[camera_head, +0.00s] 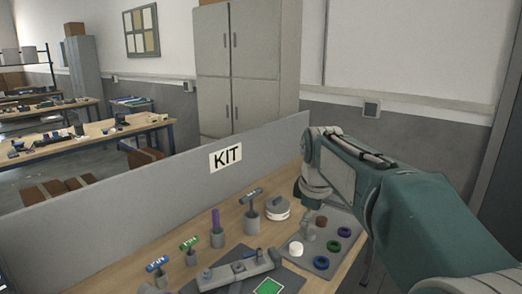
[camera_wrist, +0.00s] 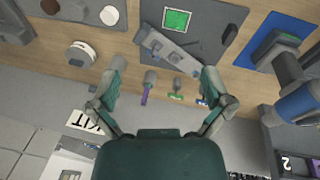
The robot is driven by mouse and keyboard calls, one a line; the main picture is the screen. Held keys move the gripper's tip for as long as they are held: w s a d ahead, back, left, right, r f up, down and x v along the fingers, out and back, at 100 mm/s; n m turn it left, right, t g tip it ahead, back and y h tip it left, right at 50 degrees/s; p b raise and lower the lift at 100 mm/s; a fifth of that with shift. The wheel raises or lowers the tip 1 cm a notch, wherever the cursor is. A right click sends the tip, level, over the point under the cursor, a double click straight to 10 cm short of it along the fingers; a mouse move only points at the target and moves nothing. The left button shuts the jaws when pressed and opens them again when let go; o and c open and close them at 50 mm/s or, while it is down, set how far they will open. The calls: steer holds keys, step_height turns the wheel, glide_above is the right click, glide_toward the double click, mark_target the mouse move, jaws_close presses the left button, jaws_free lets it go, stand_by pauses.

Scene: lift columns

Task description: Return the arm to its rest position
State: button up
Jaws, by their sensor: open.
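My arm (camera_head: 415,215) reaches in from the right in the head view, its wrist bent down over the right part of the bench. My gripper (camera_head: 309,222) hangs above the grey tray of coloured rings. In the wrist view my gripper (camera_wrist: 163,68) has its two fingers spread wide with nothing between them. Beyond them lie the grey fixture (camera_wrist: 165,47) and the green square (camera_wrist: 176,19). Its exact height above the tray is hard to tell.
The bench holds a grey tray (camera_head: 349,247), a white round container (camera_head: 278,208), and tools in holders, including a purple one (camera_head: 215,220). A grey KIT panel (camera_head: 150,205) stands behind them. A cabinet (camera_head: 245,70) is at the wall. A blue mat (camera_wrist: 250,50) lies right in the wrist view.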

steer(key=s+d+f+m+t, duration=0.1)
steer(key=s+m, duration=0.5)
steer(key=s, duration=0.7)
steer(key=s+d+f+m+t, duration=0.2)
steer(key=s+f+m, duration=0.4)
steer(key=s, duration=0.7)
steer(key=shift+s+d+f, duration=0.2)
steer(key=shift+d, duration=0.55)
